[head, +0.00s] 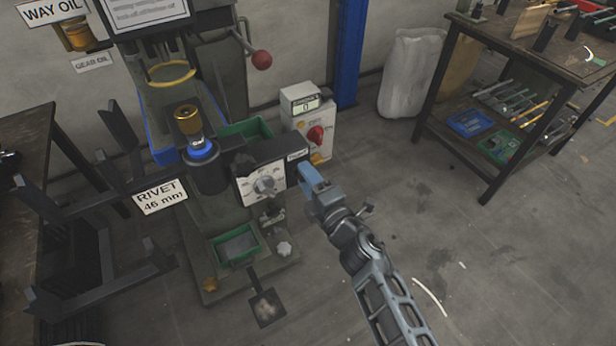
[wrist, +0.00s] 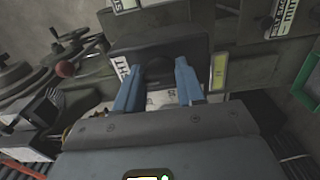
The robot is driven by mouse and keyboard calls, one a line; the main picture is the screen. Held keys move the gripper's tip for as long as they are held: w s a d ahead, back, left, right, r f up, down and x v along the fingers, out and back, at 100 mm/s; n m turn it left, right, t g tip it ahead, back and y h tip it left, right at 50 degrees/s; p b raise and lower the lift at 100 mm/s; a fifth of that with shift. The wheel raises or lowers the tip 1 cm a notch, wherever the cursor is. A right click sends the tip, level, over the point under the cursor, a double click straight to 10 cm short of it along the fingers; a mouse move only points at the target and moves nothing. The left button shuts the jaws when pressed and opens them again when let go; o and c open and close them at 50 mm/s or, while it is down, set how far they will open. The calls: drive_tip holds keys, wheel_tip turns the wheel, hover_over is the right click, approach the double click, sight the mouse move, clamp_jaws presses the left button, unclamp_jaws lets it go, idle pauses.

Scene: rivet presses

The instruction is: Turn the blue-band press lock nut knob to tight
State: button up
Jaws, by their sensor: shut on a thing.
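The press with the blue band (head: 201,150) stands left of centre in the head view. A black box (head: 270,152) with a pale dial plate juts from its front. My gripper (head: 304,172) reaches in from the lower right to the right end of this box. In the wrist view my gripper's blue fingers (wrist: 157,78) stand on either side of a dark rounded knob (wrist: 158,68) and are shut on it. A white label (wrist: 121,67) sits beside the left finger, only partly readable. The knob is hidden behind the fingers in the head view, and its turn position cannot be told.
A control box with a red switch (head: 316,134) stands just behind my gripper. A red-ball lever (head: 261,60) sticks out above. A black rack (head: 110,215) is at left, a workbench (head: 535,45) at upper right. The floor at right is clear.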

drive_tip(key=shift+f, duration=0.1)
drive_tip(key=o, duration=1)
drive_tip(key=shift+o, duration=0.2)
drive_tip(key=p+v, duration=0.2)
drive_tip(key=v, duration=0.5)
drive_tip(key=shift+s+d, duration=0.25)
drive_tip(key=shift+s, duration=0.1)
